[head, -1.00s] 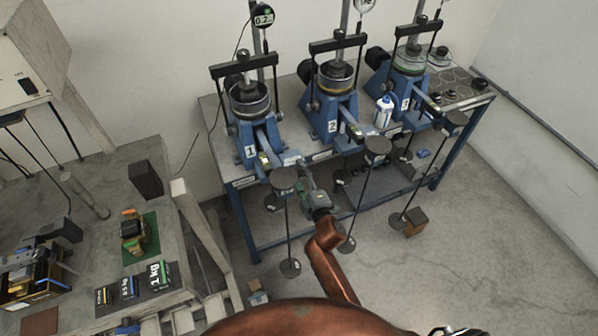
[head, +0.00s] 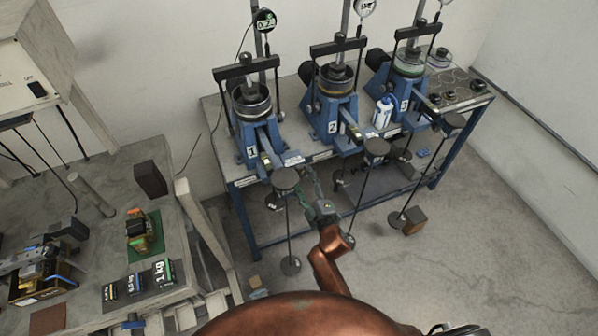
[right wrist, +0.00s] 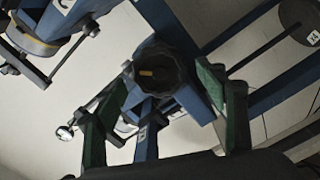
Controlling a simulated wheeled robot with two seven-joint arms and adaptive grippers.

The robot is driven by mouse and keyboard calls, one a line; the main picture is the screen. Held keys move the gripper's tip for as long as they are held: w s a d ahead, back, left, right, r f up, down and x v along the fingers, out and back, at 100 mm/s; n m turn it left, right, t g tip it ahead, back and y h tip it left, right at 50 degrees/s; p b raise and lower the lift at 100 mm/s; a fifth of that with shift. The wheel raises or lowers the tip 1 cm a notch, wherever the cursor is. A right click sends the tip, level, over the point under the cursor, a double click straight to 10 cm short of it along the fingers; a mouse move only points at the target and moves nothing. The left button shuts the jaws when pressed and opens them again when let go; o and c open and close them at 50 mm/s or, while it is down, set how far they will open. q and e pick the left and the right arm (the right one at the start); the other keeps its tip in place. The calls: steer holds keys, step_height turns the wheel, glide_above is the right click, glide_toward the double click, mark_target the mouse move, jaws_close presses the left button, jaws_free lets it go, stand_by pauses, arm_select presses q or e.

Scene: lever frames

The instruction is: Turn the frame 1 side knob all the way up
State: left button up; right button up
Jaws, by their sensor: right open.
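Frame 1 (head: 252,148) is the blue lever frame at the left end of the bench. Its lever runs toward me, with a round dark weight plate (head: 285,178) at its end. My right gripper (head: 311,178) is just right of that plate, at the bench's front edge. In the right wrist view, a black lobed knob (right wrist: 160,70) with a yellow mark sits on a blue post, ahead of and between the green fingers of my right gripper (right wrist: 160,95). The fingers are apart and do not appear to grip the knob. I cannot tell from the head view which knob this is.
Frame 2 (head: 333,118) and frame 3 (head: 402,95) stand to the right, with a white bottle (head: 382,112) between them. Hangers dangle from the levers close to my right arm. A side table (head: 98,240) with weights stands at left.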

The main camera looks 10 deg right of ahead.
steer(key=shift+s+d, duration=0.15)
steer(key=shift+s, duration=0.85)
